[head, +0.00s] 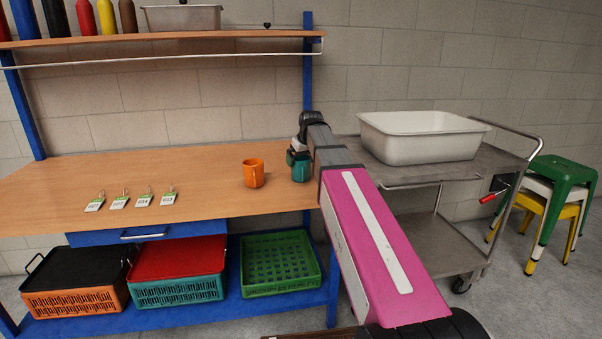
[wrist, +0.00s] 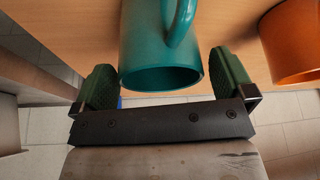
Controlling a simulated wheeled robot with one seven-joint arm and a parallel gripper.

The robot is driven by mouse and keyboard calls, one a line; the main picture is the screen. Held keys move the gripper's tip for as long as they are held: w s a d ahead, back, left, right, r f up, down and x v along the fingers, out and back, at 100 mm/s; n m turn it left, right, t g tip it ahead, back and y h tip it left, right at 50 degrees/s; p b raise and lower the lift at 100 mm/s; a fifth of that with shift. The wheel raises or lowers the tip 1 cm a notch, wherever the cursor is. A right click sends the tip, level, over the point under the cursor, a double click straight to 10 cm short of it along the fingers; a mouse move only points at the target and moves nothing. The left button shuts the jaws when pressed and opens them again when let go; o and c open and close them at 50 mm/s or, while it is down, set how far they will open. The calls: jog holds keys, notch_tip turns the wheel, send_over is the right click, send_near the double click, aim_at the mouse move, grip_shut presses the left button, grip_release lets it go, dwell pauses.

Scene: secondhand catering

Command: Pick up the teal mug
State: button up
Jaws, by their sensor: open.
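The teal mug (head: 301,169) stands upright near the right end of the wooden bench, partly hidden by my gripper in the head view. In the wrist view the teal mug (wrist: 160,50) lies between the two green finger pads, its handle facing the camera. My gripper (wrist: 163,85) is open, with a finger on each side of the mug. A gap shows beside the right finger; the left finger is very close to the mug, and I cannot tell whether it touches. My gripper also shows in the head view (head: 298,158).
An orange mug (head: 253,173) stands just left of the teal mug, and close to my right finger in the wrist view (wrist: 292,42). Several tags (head: 143,199) lie on the bench (head: 70,190). A trolley (head: 400,174) with a white tub (head: 425,143) stands at right.

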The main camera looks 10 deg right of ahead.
jog(key=shift+x, duration=1.15)
jog(key=shift+c, duration=0.3)
jog(key=c, duration=1)
jog(key=shift+o, duration=0.2)
jog(key=shift+r, duration=0.15)
